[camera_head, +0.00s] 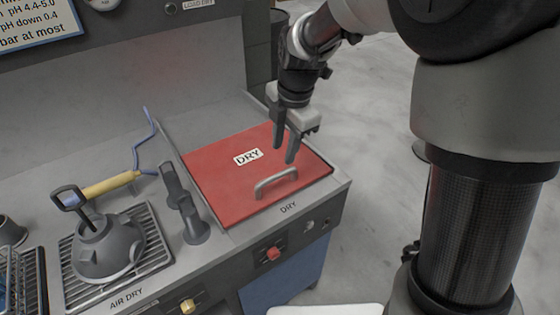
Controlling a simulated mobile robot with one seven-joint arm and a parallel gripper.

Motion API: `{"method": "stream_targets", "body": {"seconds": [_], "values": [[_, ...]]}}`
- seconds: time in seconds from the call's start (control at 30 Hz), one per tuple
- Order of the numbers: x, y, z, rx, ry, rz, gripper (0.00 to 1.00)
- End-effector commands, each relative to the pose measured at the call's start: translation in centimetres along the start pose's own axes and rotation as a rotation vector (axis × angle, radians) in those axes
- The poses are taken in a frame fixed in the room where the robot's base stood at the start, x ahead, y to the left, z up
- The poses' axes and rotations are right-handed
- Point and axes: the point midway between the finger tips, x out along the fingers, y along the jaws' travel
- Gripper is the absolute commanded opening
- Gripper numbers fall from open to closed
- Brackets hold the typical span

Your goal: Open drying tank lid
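The drying tank lid (222,181) is a flat red panel with a white "DRY" label, lying shut on the right end of the bench. Its handle (276,183) is a grey bar near the front edge of the lid. My gripper (285,156) points down above the lid, just behind the handle in the picture. Its two fingers are apart with a gap between them and nothing in it. The fingertips appear clear of the handle; their exact height above the lid is hard to tell.
A grey upright bracket (182,205) stands just left of the lid. Further left, a dark grey hood-shaped part (107,248) sits on the air-dry rack (76,297), near a yellow-handled hook (108,185). A red knob (273,254) is on the front panel. Open floor lies to the right.

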Motion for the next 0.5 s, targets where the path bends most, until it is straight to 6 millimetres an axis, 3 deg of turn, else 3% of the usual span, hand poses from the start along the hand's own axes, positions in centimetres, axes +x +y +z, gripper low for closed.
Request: {"method": "stream_targets", "body": {"seconds": [0.2, 0.5], "values": [[5.0, -0.1, -0.1, 0.001, 0.002, -0.004, 0.33], [9.1, 0.0, 0.0, 0.002, 0.0, -0.001, 0.33]]}}
